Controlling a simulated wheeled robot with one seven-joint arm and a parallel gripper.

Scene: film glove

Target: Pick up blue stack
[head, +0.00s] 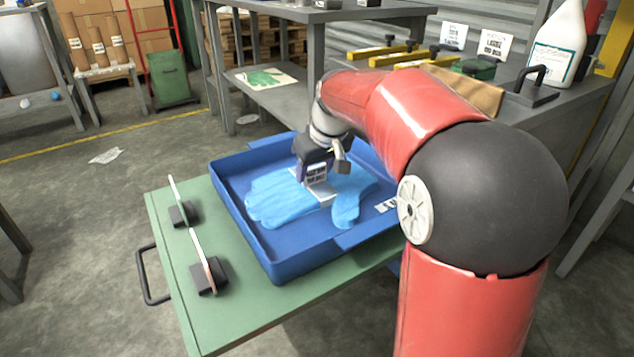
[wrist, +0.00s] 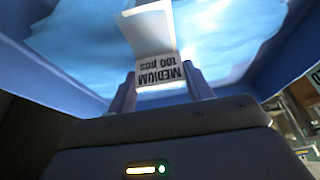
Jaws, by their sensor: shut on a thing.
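The blue stack (head: 275,198) is a pile of light blue gloves with a white paper band around its middle. It lies within the blue tray (head: 290,262); whether it touches the tray floor I cannot tell. My gripper (head: 318,182) points down over the stack's middle, at the band. In the wrist view, my gripper (wrist: 161,88) has its two fingers on either side of the white band (wrist: 150,40), printed "MEDIUM 100 pcs", and is shut on the stack there. Blue gloves (wrist: 230,35) spread out to both sides. The lower fingertips are hidden.
The tray sits on a green bench top (head: 185,275) with two small upright plates on dark bases (head: 207,275) at its left. A grey workbench (head: 560,110) with a white bottle (head: 557,50) stands at the right. Floor at the left is mostly clear.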

